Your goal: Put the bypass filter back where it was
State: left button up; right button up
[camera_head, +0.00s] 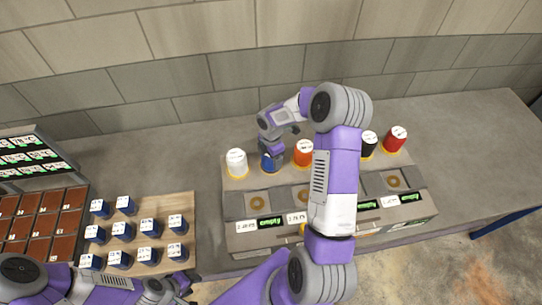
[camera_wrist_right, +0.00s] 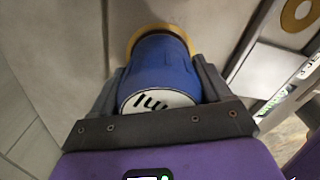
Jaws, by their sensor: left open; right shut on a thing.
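A blue filter canister (camera_head: 269,163) with a white labelled top stands in the back row of the grey engine rack (camera_head: 245,234), between a white canister (camera_head: 236,162) and an orange one (camera_head: 303,152). My right gripper (camera_head: 272,146) is shut on the blue canister; in the right wrist view the fingers flank the blue canister (camera_wrist_right: 162,70). A yellow ring (camera_wrist_right: 150,32) shows at its base; whether it is fully seated is hard to tell. My left gripper (camera_head: 183,285) is open and empty, low at the left by the wooden board. My right arm hides the rack's middle.
A black canister (camera_head: 368,143) and a red one (camera_head: 394,139) stand farther right. The rack's front has recesses with yellow rings and green "empty" displays (camera_head: 269,222). A wooden board (camera_head: 160,207) holds several blue blocks. A brown compartment tray (camera_head: 40,222) stands at the left.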

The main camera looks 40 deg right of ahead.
jog(key=shift+f, duration=0.1)
jog(key=o, duration=1.5)
jog(key=shift+c, duration=0.2)
notch_tip(320, 180, up, 12)
jog(key=shift+r, duration=0.2)
